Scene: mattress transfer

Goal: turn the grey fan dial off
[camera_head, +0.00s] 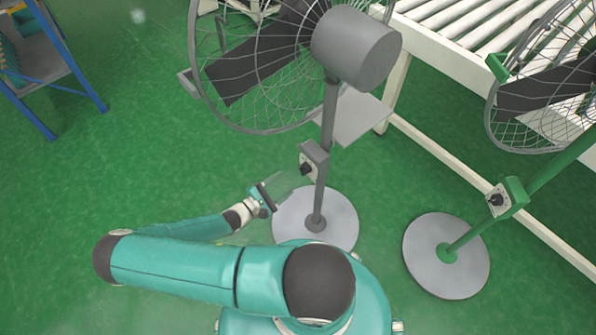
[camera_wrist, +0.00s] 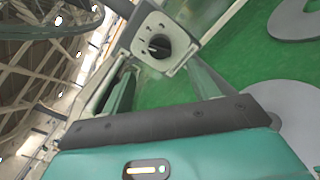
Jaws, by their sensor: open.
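The grey fan (camera_head: 357,48) stands upright on a round grey base (camera_head: 338,213). Its control box (camera_head: 316,155) is on the pole and carries a black dial (camera_head: 306,169) on a pale plate. My gripper (camera_head: 288,184) is just left of and slightly below the box. In the wrist view, the dial (camera_wrist: 159,46) is straight ahead, with its grip bar lying roughly sideways. My gripper (camera_wrist: 160,72) is open, with one finger on each side of the dial's line and nothing between them. Whether a fingertip touches the box, I cannot tell.
A green fan with its own dial (camera_head: 497,200) and a round base (camera_head: 447,277) stands to the right. A white slatted frame (camera_head: 455,62) is behind the fans. A blue-posted shelf (camera_head: 70,52) is at the upper left. The green floor on the left is clear.

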